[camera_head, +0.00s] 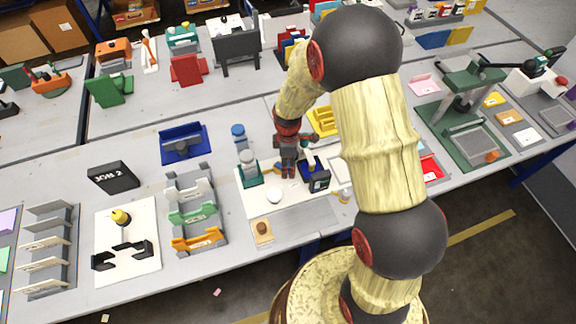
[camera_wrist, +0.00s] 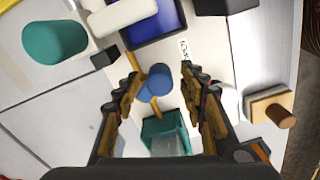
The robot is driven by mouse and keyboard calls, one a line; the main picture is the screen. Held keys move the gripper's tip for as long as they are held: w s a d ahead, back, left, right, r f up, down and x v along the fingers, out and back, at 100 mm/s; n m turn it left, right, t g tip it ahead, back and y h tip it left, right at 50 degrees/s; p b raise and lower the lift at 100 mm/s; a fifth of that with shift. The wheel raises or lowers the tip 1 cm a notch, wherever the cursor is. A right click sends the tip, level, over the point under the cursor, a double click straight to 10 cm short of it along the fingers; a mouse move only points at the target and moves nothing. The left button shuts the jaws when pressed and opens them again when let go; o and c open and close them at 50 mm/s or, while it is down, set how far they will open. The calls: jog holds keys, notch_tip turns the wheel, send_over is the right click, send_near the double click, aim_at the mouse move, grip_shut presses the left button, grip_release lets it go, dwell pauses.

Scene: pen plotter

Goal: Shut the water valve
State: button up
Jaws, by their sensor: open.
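My gripper (camera_head: 287,172) is open over the white board on the bench. In the wrist view its fingers (camera_wrist: 160,76) stand apart. A round blue piece (camera_wrist: 156,82) shows between the fingertips, with no clear contact. A thin orange-yellow bar (camera_wrist: 157,104), perhaps the valve lever, runs under the blue piece. I cannot tell for sure which part is the water valve. A teal holder with a clear cup (camera_wrist: 166,136) lies just below in the wrist view; in the head view the teal holder (camera_head: 250,177) is left of my gripper. A small printed label (camera_wrist: 184,48) is unreadable.
A blue-capped bottle (camera_head: 239,136) stands behind the teal holder. A dark blue box (camera_head: 316,177) is close at the right. A grey strip (camera_head: 300,220) in front is clear.

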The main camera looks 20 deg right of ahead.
jog(key=shift+f, duration=0.1)
jog(key=shift+c, duration=0.9)
grip_shut()
